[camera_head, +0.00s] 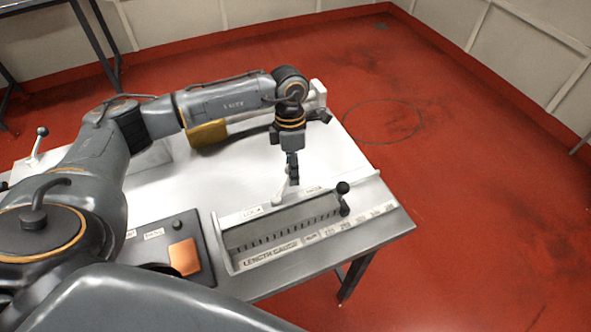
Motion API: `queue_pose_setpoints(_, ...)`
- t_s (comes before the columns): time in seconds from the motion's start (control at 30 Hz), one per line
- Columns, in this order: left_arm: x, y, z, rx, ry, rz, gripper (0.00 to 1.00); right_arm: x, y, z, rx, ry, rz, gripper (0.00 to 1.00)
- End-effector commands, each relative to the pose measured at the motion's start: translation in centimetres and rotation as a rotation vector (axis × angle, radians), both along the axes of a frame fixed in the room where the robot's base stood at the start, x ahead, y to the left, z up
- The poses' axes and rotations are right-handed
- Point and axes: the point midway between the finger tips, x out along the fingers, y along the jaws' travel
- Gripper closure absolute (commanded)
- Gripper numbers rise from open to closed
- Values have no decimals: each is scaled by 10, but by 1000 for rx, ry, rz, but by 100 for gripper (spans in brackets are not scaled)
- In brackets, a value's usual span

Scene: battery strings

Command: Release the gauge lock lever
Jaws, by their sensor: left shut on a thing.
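The length gauge (283,228) lies near the front right of the white table, a tray-like unit with a ruled scale and a "LENGTH GAUGE" label. A pale lock lever (280,196) rises from its back edge, between the "LOCK" label (252,212) and a second label to the right. My left gripper (293,178) points straight down at the lever's upper end and is shut on it. The fingers partly hide the lever top. A black-knobbed slider (343,196) stands at the right of the scale. My right gripper is not in view.
A dark panel with an orange pad (184,257) and a black knob (178,226) sits left of the gauge. A ball-topped lever (41,132) stands far left. The white table top (225,175) is bare behind the gauge.

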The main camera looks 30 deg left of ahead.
Motion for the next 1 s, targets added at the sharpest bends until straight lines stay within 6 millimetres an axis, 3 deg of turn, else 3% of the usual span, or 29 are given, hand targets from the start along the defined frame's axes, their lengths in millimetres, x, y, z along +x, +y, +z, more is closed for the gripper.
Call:
queue_pose_setpoints(0.33,-3,-1,-2,0,6,-11,100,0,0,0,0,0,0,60)
queue_pose_setpoints(0.37,-3,-1,-2,0,6,-11,70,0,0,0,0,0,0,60)
queue_pose_setpoints(0.47,-2,-1,-2,-1,6,-10,50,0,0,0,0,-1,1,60)
queue_pose_setpoints(0.83,0,-1,3,-1,0,-5,48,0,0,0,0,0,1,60)
queue_pose_setpoints(1.0,4,2,25,-2,-2,-5,48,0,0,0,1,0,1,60)
